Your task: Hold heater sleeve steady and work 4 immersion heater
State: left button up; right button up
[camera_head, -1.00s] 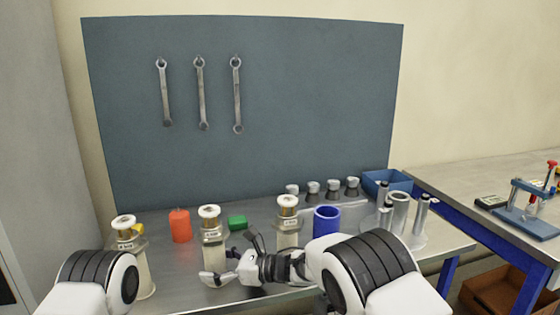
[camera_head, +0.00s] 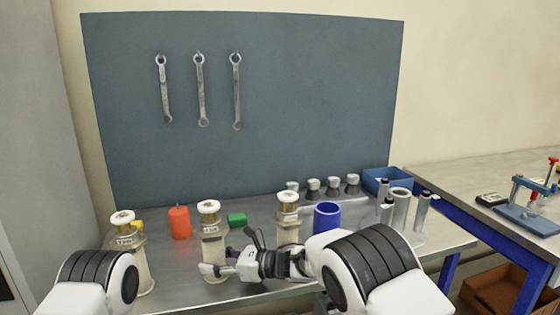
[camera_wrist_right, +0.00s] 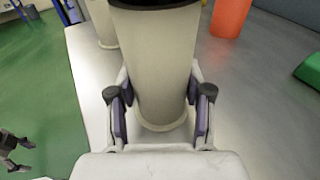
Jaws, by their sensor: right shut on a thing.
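Three cream cylindrical sleeves with metal collars and white-capped, gold-banded tops stand upright in a row: a left one (camera_head: 142,272), a middle one (camera_head: 213,247) and a right one (camera_head: 288,229). I cannot tell a heater insert from its sleeve inside the collars. My right gripper (camera_head: 222,268) is shut on the lower body of the middle sleeve. In the right wrist view the sleeve (camera_wrist_right: 155,60) stands between both fingers (camera_wrist_right: 160,115), its top cut off by the frame. My left arm shows at lower left, but its gripper is out of view.
An orange cylinder (camera_head: 180,223) and a green block (camera_head: 237,219) stand behind the row. A blue cup (camera_head: 327,218), grey cylinders (camera_head: 400,212) and a blue bin (camera_head: 376,182) are to the right. Several small capped parts line the back. Wrenches hang on the board (camera_head: 300,100).

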pick_arm(q)
jog(key=shift+f+b, duration=0.3)
jog(key=shift+f, duration=0.05)
dwell(1.1)
jog(key=o, duration=0.7)
jog(key=shift+w, duration=0.1)
jog(key=shift+m+g, duration=0.4)
jog(key=shift+m, duration=0.1)
jog(key=w+r, duration=0.1)
jog(key=w, duration=0.2)
jog(key=w+r, duration=0.2)
jog(key=w, duration=0.2)
jog(key=w+r, duration=0.1)
jog(key=w, duration=0.3)
jog(key=shift+w+r, duration=0.1)
jog(key=shift+r, duration=0.15)
notch_tip(320, 180, up, 47)
jog(key=m+t, duration=0.2)
jog(key=t, duration=0.2)
send_over(206, 211)
jog(key=shift+s+a+r+h, duration=0.15)
jog(key=shift+s+a+h, duration=0.15)
jog(key=shift+h, duration=0.1)
jog(key=x, duration=0.8)
jog(key=shift+f, duration=0.4)
